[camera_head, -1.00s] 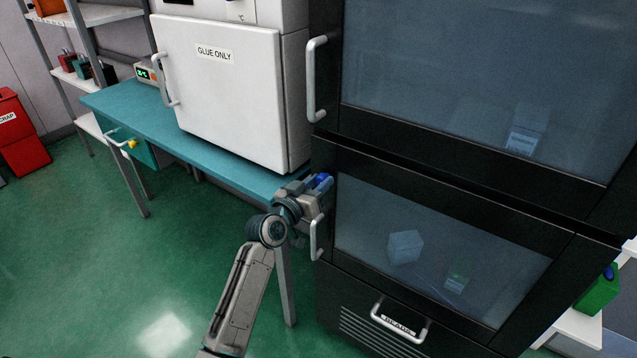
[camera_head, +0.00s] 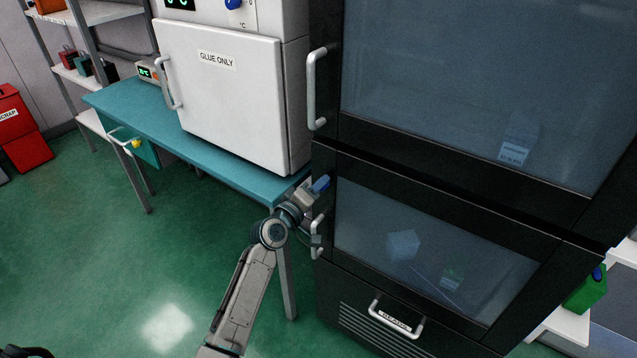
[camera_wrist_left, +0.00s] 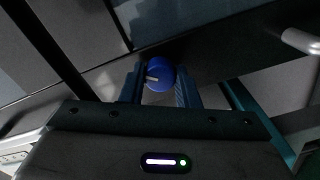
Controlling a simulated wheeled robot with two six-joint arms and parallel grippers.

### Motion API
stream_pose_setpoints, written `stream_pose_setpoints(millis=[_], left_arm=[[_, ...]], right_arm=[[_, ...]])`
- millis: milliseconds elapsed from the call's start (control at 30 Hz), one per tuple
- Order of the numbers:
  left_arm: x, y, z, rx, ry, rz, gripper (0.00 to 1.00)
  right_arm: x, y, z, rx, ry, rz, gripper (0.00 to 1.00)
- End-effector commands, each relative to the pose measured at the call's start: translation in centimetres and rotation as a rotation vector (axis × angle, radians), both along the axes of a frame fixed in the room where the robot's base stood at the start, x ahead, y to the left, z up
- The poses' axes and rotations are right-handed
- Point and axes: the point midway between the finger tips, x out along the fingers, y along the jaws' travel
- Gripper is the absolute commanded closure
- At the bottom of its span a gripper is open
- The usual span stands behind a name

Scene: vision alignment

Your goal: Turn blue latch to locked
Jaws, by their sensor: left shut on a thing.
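The blue latch (camera_head: 321,184) is on the left edge of the black cabinet's lower glass door. My left gripper (camera_head: 312,189) reaches it from the lower left, and its jaws are shut on the latch. In the left wrist view the latch (camera_wrist_left: 158,74) shows as a round blue knob with a pale mark, between my two fingers (camera_wrist_left: 160,88). The fingers hide part of its sides. I cannot read any locked or unlocked marking. My right gripper is not in view.
The black cabinet (camera_head: 440,178) has a lower door handle (camera_head: 318,236) just below my gripper and an upper door handle (camera_head: 313,88). A white "GLUE ONLY" oven (camera_head: 230,110) stands on the teal bench (camera_head: 150,125) to the left. The green floor (camera_head: 100,260) is open.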

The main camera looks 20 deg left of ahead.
Motion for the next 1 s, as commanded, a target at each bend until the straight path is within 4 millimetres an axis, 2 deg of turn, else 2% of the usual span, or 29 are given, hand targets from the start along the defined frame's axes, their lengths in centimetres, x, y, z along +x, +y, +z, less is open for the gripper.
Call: stream_pose_setpoints(millis=[500,1000], left_arm=[[0.0,0.0,0.1,-0.433,0.138,0.0,0.94],[0.0,0.0,-0.1,-0.623,0.198,0.001,0.94]], right_arm=[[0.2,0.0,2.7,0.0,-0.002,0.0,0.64],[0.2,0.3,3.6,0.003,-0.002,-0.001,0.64]])
